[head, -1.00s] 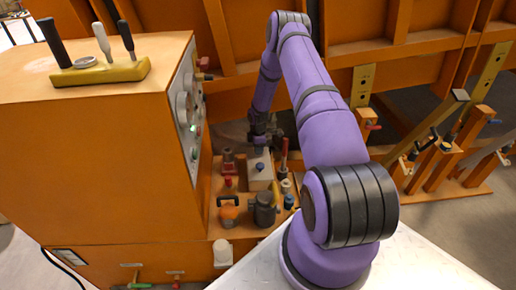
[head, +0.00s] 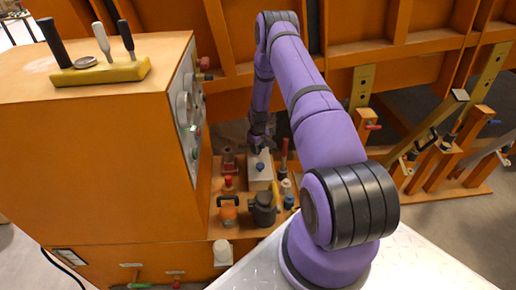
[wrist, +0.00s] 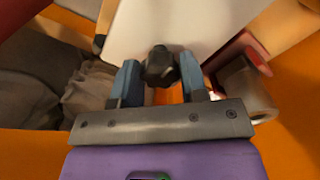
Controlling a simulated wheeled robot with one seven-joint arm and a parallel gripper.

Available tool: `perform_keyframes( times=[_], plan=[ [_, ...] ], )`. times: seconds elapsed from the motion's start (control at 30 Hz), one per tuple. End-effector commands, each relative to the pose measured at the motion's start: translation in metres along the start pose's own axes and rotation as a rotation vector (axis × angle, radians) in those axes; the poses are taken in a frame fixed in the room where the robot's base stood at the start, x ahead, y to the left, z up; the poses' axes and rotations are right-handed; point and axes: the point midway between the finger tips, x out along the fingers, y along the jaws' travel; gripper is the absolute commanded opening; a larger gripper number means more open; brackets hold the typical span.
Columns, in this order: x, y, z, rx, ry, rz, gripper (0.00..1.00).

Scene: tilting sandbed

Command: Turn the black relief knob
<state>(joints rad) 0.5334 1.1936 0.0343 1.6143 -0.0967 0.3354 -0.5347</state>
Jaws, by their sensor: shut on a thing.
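The black relief knob (wrist: 160,66) sits at the edge of a pale block (wrist: 185,22) in the wrist view. My gripper (wrist: 159,78) has one blue finger on each side of the knob and is shut on it. In the head view my gripper (head: 258,146) is low, at the far end of the pale block (head: 260,178), and the black knob cannot be made out there. A small blue knob (head: 260,167) stands on top of that block.
The tall orange cabinet (head: 95,150) stands close on the left. Orange beams (head: 400,40) stand behind the arm.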

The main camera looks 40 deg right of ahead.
Motion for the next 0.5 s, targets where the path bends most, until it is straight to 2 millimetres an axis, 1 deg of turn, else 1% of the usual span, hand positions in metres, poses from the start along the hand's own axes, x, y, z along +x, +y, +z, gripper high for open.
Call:
perform_keyframes(
  times=[0.2, 0.5],
  plan=[
    [-0.0003, 0.0003, -0.0001, 0.195, 0.000, 0.001, 0.16],
    [-0.0003, 0.0003, -0.0002, 0.407, 0.000, 0.001, 0.16]
  ],
)
